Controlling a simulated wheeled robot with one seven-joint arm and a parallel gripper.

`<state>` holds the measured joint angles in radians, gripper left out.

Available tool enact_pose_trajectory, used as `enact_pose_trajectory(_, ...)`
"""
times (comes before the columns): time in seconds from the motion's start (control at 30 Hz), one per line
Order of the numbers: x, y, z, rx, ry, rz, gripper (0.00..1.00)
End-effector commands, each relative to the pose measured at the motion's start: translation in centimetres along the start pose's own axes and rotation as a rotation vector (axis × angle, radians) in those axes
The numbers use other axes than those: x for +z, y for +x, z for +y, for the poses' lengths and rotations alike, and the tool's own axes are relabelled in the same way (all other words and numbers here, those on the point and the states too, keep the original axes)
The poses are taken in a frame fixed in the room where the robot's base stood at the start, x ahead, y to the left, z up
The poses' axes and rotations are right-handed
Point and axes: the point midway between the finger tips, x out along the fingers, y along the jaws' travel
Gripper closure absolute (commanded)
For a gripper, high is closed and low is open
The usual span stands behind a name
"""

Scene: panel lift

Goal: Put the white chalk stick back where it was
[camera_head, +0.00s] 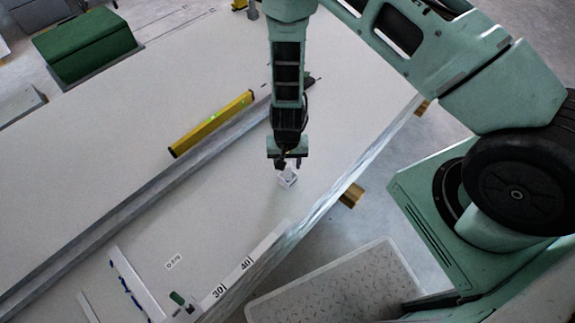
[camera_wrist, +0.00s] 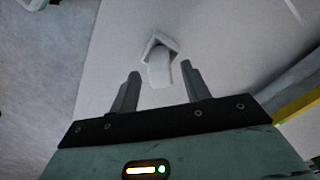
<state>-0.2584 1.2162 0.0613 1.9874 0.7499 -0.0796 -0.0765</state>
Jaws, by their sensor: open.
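What looks like the white chalk stick (camera_wrist: 159,73) shows in the wrist view between my two fingers, with its far end at a small pale square holder (camera_wrist: 174,45). I cannot tell how deep it sits in the holder. The holder also shows in the head view as a small white block (camera_head: 288,180) on the large white panel (camera_head: 215,75), just below my fingertips. My gripper (camera_head: 289,164) points down at it and is open. In the wrist view the fingers of my gripper (camera_wrist: 160,68) stand on either side of the stick, with gaps visible on both sides.
A yellow level (camera_head: 212,123) lies along a long grey metal rail (camera_head: 150,202) on the panel. A white scale strip marked 30 and 40 (camera_head: 233,278) runs near the panel's edge. A green box (camera_head: 85,42) stands at the upper left. The panel around the holder is clear.

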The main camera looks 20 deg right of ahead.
Motion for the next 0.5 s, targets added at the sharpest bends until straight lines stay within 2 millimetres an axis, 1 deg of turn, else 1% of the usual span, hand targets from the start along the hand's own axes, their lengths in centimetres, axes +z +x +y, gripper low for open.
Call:
enact_pose_trajectory(0.03,-0.1,-1.6,-0.1,-0.001,-0.002,0.003,0.53)
enact_pose_trajectory(0.2,-0.1,-5.3,-0.1,-0.001,-0.001,0.004,0.53)
enact_pose_trajectory(0.3,-0.1,-7.1,0.0,-0.001,0.000,0.004,0.53)
enact_pose_trajectory(0.4,0.0,-8.4,0.0,0.000,-0.001,0.002,0.53)
enact_pose_trajectory(0.5,0.0,-9.2,0.0,0.000,-0.001,0.002,0.53)
